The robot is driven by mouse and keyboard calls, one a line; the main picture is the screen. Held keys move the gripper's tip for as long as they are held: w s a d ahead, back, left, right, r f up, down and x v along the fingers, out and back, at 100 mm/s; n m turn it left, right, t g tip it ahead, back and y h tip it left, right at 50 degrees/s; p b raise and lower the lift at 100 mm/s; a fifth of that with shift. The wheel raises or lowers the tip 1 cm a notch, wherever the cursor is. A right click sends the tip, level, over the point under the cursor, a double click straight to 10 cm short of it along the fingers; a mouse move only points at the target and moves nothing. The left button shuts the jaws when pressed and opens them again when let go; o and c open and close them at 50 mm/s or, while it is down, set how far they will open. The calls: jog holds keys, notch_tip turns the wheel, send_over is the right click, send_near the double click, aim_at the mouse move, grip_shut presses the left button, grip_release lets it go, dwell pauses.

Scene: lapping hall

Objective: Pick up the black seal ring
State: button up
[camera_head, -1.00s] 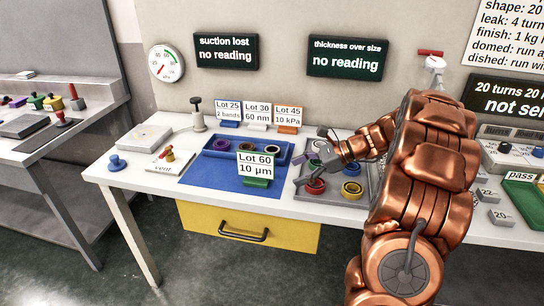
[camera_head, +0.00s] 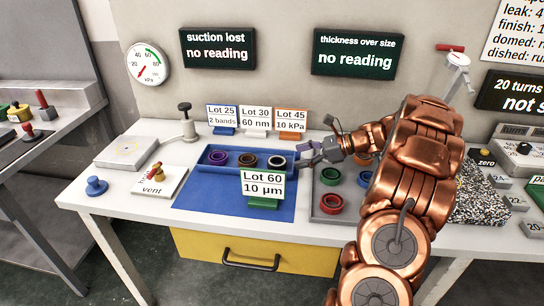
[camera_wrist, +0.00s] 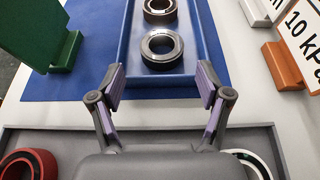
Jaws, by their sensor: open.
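The black seal ring (camera_head: 277,161) lies flat in the right end of a blue tray (camera_head: 203,168), beside a brown ring (camera_head: 248,160) and a purple ring (camera_head: 219,159). In the wrist view the black ring (camera_wrist: 161,49) lies just ahead of my gripper (camera_wrist: 161,88), roughly centred between the two fingers, with the brown ring (camera_wrist: 159,10) beyond it. My gripper is open and empty. In the head view my gripper (camera_head: 300,155) is close to the tray's right end, reaching in from the right. The ring is apart from the fingers.
A grey tray (camera_head: 320,214) with red (camera_head: 330,204) and green (camera_head: 331,176) rings lies below my arm. The Lot 60 sign (camera_head: 262,184) stands in front of the blue tray. Orange (camera_head: 290,134) and other lot signs stand behind it. The blue mat (camera_head: 215,203) is mostly clear.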

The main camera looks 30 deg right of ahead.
aim_at(279, 161)
jog(key=shift+x, duration=3.8)
jog(key=shift+w, duration=0.1)
jog(key=c, duration=1)
